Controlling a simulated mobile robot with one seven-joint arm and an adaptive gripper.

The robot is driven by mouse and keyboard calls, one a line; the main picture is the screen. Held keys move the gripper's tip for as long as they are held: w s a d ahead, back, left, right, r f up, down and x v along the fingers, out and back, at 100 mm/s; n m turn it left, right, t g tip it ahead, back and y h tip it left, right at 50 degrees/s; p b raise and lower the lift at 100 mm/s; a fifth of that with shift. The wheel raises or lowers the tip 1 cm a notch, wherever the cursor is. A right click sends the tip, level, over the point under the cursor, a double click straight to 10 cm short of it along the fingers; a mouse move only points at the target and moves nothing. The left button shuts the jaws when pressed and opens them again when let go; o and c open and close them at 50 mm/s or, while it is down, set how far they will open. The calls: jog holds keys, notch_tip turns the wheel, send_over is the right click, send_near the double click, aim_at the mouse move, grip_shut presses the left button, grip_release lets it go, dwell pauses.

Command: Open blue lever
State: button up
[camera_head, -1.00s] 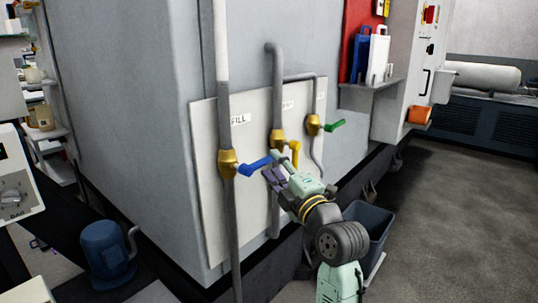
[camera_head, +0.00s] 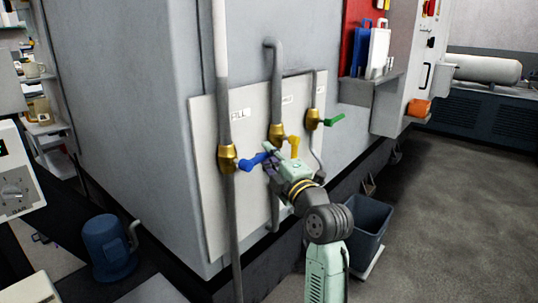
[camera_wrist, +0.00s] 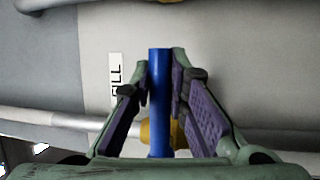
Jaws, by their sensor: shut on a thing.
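The blue lever (camera_head: 254,161) sticks out to the right from a brass valve (camera_head: 228,158) on the left grey pipe, beside the FILL label (camera_head: 240,114). My gripper (camera_head: 270,160) is at the lever's outer end. In the wrist view the blue lever (camera_wrist: 159,100) stands between the two purple-padded fingers of my gripper (camera_wrist: 160,90), which are shut on it. The brass valve (camera_wrist: 158,132) shows behind the lever there, partly hidden by the lever and the right finger.
A yellow lever (camera_head: 295,146) on the middle pipe is close above my gripper. A green lever (camera_head: 335,120) is farther right. A grey bin (camera_head: 367,228) stands on the floor by my arm. A blue motor (camera_head: 108,248) is at lower left.

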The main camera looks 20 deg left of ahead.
grip_shut()
